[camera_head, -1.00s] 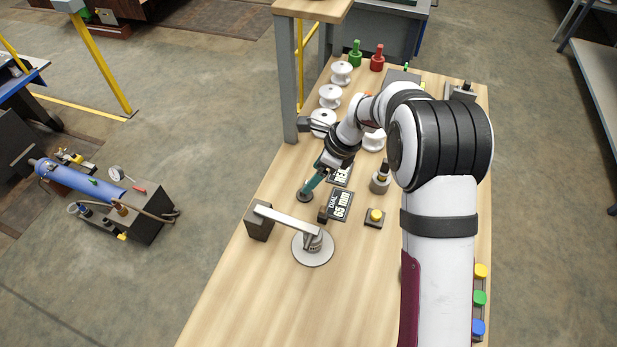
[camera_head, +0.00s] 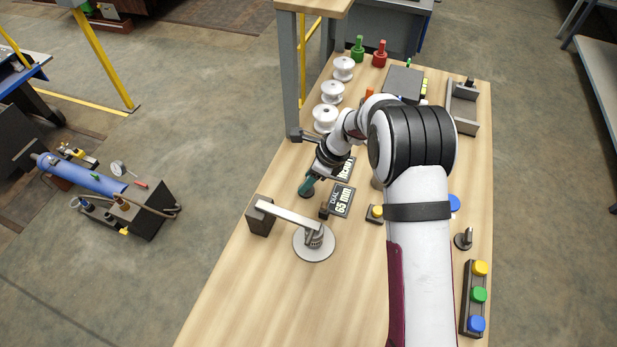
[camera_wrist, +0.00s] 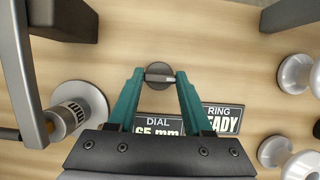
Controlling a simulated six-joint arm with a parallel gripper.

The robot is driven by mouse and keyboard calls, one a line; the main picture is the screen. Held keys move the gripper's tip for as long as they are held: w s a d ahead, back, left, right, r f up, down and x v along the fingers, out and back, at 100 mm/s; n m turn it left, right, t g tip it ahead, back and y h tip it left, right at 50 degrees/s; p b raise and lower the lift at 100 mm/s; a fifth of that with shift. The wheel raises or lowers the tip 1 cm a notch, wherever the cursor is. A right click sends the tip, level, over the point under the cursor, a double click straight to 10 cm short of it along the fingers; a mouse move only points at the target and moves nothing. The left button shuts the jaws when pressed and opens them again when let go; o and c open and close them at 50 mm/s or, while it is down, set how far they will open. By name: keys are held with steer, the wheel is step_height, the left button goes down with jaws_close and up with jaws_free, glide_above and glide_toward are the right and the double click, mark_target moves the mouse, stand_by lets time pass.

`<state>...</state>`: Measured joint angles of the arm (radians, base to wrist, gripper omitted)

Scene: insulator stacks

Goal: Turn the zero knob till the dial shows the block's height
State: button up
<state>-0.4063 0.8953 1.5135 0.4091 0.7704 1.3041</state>
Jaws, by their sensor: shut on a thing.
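The zero knob (camera_wrist: 158,84) is a dark round disc with a pale grey grip bar across it, seen in the wrist view. My gripper (camera_wrist: 160,75) has its teal fingers on either side of that bar, shut on it. In the head view my gripper (camera_head: 308,186) is at the knob, which is mostly hidden there. The dial sign (camera_head: 341,201) reads 65 mm.
A ring sign (camera_wrist: 222,118) reading READY, partly covered, lies beside the dial sign. A yellow button (camera_head: 376,213) is to the right. White insulators (camera_head: 331,91) stand along the far left edge. Coloured buttons (camera_head: 479,295) sit at the right edge. The front of the table is clear.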

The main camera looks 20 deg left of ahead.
jaws_close()
steer(key=shift+n, duration=0.3)
steer(key=n+g, duration=0.1)
steer(key=n, duration=0.1)
steer(key=n+g, duration=0.1)
steer(key=n, duration=0.1)
steer(key=shift+w+n+h, duration=0.2)
steer(key=shift+n+h, duration=0.1)
steer(key=shift+n, duration=0.1)
steer(key=n+g+h, duration=0.1)
steer(key=n, duration=0.5)
steer(key=shift+w+a+g+h, duration=0.1)
steer(key=shift+g+h, duration=0.3)
steer(key=shift+n, duration=0.3)
steer(key=o, duration=1.2)
jaws_free()
steer(key=shift+c, duration=0.2)
